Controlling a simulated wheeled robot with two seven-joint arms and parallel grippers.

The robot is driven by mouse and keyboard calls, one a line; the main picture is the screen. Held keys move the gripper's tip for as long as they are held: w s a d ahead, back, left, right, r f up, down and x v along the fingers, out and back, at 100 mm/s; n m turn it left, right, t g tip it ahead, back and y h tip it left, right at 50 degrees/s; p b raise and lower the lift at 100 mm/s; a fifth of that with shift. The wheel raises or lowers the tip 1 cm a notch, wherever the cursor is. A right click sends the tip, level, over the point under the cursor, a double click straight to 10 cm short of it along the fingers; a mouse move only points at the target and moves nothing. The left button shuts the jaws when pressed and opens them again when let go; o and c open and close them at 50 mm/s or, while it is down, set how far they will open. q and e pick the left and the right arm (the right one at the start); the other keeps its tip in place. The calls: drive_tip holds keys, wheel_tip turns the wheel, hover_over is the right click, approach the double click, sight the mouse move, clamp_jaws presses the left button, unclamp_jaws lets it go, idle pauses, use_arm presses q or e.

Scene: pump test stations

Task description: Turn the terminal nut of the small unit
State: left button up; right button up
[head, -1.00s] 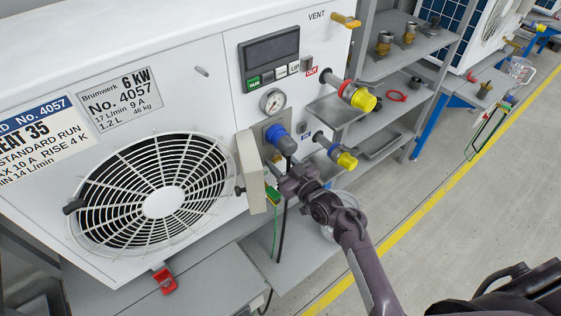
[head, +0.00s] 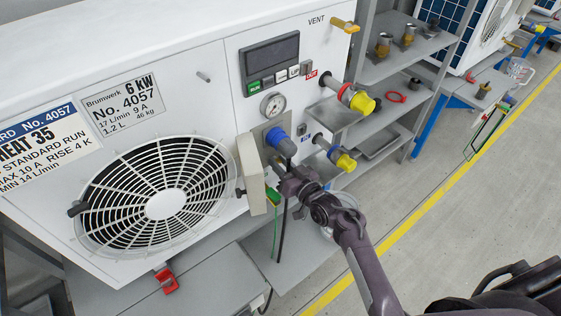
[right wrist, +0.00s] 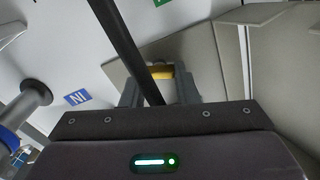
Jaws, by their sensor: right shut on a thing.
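The white unit with the 6 kW No. 4057 plate (head: 122,102) fills the left of the head view. My right gripper (head: 279,172) is at its lower right front, below the blue cable plug (head: 281,141) and beside an open cover flap (head: 252,172). In the right wrist view, its two grey fingers (right wrist: 159,90) are shut on a small brass-yellow piece (right wrist: 160,72), which looks like the terminal nut. The fingers and a black cable (right wrist: 128,48) partly hide it. In the head view the gripper hides the nut. My left gripper is out of view.
A green-yellow wire (head: 273,197) hangs just below my right gripper. A yellow-capped pipe stub (head: 344,162) sticks out to the right of it, with another (head: 361,103) higher up. Grey shelves (head: 396,65) stand behind.

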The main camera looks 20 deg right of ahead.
drive_tip(key=m+p, duration=0.1)
drive_tip(key=m, duration=0.3)
drive_tip(key=shift+r, duration=0.1)
drive_tip(key=m+p, duration=0.1)
drive_tip(key=m, duration=0.2)
drive_tip(key=shift+d+p, duration=0.1)
drive_tip(key=shift+p, duration=0.2)
drive_tip(key=m+p, duration=0.1)
drive_tip(key=m, duration=0.5)
drive_tip(key=shift+f+p, duration=0.2)
drive_tip(key=shift+p, duration=0.1)
drive_tip(key=o, duration=1)
drive_tip(key=v, duration=0.7)
drive_tip(key=shift+s+d, duration=0.2)
drive_tip(key=shift+s, duration=0.15)
